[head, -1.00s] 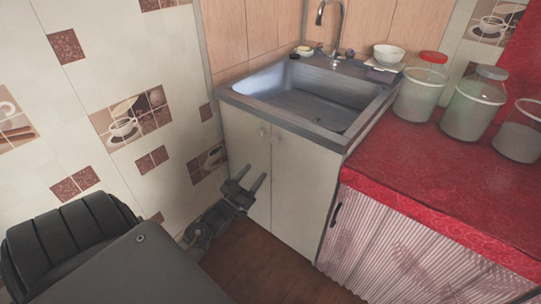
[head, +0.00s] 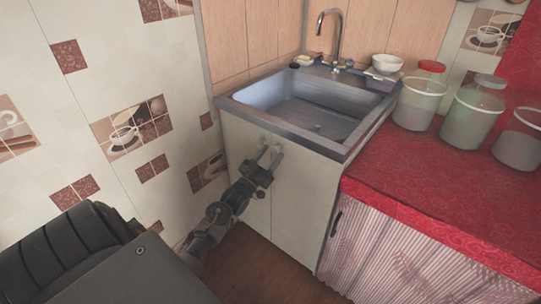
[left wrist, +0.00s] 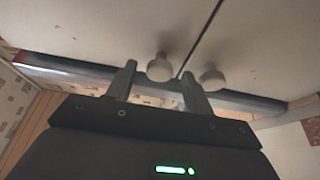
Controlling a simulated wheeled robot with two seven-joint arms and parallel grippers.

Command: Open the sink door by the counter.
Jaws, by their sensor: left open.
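The sink cabinet has two cream doors, a left door (head: 238,150) and a right door (head: 296,200), both closed. Two round pale knobs flank the seam near the top; the left knob (left wrist: 160,68) and right knob (left wrist: 211,78) show in the left wrist view. My left gripper (head: 271,151) is open in front of the knobs, pointing up at them. In the left wrist view the left knob appears between my fingertips (left wrist: 160,82), and the right knob lies just outside the right finger. I cannot tell whether a finger touches a knob. My right gripper is out of view.
The steel sink (head: 310,105) tops the cabinet, with a tap (head: 338,35) behind. To the right is a counter with red oilcloth (head: 420,175), holding several jars (head: 472,112), above a striped curtain (head: 385,250). A tiled wall (head: 90,100) stands close on the left.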

